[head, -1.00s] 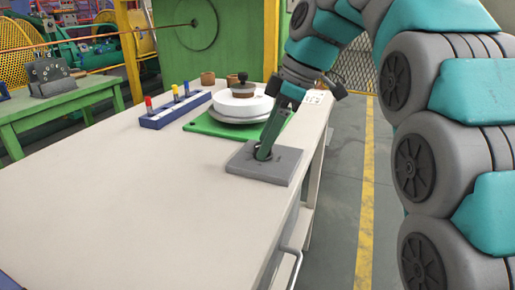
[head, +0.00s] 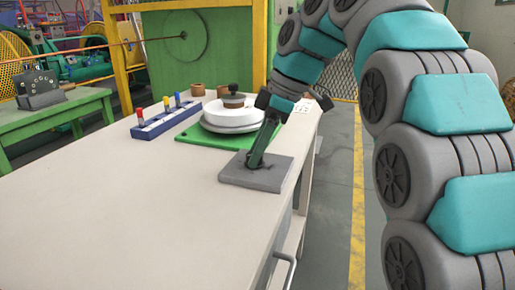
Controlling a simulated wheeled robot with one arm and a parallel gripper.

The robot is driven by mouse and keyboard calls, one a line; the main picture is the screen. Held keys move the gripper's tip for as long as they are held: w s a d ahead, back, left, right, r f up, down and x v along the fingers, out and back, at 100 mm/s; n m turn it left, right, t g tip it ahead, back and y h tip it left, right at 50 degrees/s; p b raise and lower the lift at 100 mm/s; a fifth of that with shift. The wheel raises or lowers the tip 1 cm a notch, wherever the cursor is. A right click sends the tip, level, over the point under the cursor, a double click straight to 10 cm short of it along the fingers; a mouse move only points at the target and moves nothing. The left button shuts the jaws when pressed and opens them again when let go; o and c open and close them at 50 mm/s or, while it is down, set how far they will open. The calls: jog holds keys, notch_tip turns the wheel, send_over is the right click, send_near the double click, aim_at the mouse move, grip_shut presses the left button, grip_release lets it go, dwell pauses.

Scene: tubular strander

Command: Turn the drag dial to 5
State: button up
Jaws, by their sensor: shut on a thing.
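A grey square plate (head: 236,176) lies flat near the right edge of the pale table. A dark green lever (head: 262,147) stands on it, tilted with its top to the right. My gripper (head: 273,117) is at the top of this lever and shut on it. The fingertips are small and partly hidden. I cannot make out a drag dial by its marks, and no number 5 can be read. A dark knob (head: 233,88) tops a white round stack (head: 228,116) on a green board (head: 192,139) behind the plate.
A blue strip (head: 160,125) with red, yellow and blue pegs stands left of the green board. Brown cups (head: 197,89) stand behind. The table (head: 130,215) is clear at the front left. A green bench (head: 62,114) holds a grey device (head: 38,89).

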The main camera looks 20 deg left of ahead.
grip_shut()
